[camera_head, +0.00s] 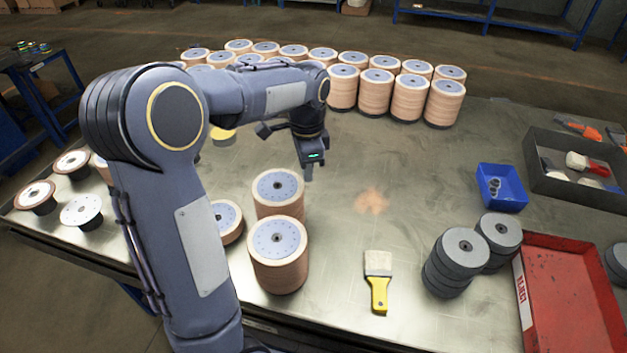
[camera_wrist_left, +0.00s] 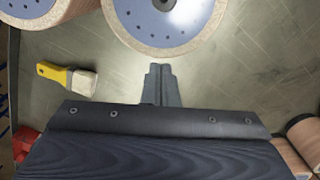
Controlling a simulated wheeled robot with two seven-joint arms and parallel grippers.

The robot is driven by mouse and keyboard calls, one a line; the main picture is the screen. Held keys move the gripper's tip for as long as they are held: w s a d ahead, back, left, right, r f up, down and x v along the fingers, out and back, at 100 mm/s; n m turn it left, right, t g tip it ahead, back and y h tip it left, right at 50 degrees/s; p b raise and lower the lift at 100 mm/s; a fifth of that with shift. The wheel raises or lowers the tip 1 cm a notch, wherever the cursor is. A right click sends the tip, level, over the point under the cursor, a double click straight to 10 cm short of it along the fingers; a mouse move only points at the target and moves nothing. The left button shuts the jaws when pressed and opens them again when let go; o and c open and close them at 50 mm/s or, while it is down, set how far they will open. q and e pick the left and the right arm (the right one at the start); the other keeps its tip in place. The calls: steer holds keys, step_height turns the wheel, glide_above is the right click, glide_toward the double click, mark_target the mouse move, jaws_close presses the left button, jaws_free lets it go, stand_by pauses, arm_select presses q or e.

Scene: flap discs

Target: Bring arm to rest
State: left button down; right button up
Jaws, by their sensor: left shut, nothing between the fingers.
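My left arm reaches in from the left in the head view and bends over the metal table (camera_head: 345,215). Its gripper (camera_head: 308,174) hangs over the middle of the table, behind the two near stacks of tan flap discs (camera_head: 278,250). In the left wrist view the gripper's fingers (camera_wrist_left: 161,72) are together with nothing between them. A tan disc with a blue-grey face (camera_wrist_left: 165,25) lies just beyond the fingertips there. My right gripper is in neither view.
Tall disc stacks (camera_head: 407,97) line the table's back. A yellow-handled brush (camera_head: 378,285), grey disc stacks (camera_head: 455,265), a red tray (camera_head: 532,320), a blue bin (camera_head: 505,200) and a dark tray (camera_head: 560,190) occupy the front and right. Loose discs (camera_head: 80,210) lie left. The middle is mostly clear.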

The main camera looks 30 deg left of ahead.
arm_select(q)
steer(key=s+d+r+n+t+h, duration=0.1)
steer(key=s+n, duration=0.1)
steer(key=s, duration=0.2)
steer(key=s+d+r+n+t+h, duration=0.1)
steer(key=s+d+r+n, duration=0.1)
steer(key=s, duration=0.3)
steer(key=s+d+r+n+t, duration=0.1)
steer(key=s+d, duration=0.1)
steer(key=s, duration=0.2)
steer(key=shift+s+r+n+h, duration=0.15)
steer(key=shift+r+n+h, duration=0.05)
steer(key=shift+n+h, duration=0.2)
steer(key=s+d+f+n+t+h, duration=0.1)
steer(key=s+d+f+n+t, duration=0.1)
steer(key=s+d+n, duration=0.3)
steer(key=s+f, duration=0.1)
steer(key=s, duration=0.2)
steer(key=shift+s+d+t, duration=0.3)
steer(key=shift+s, duration=0.05)
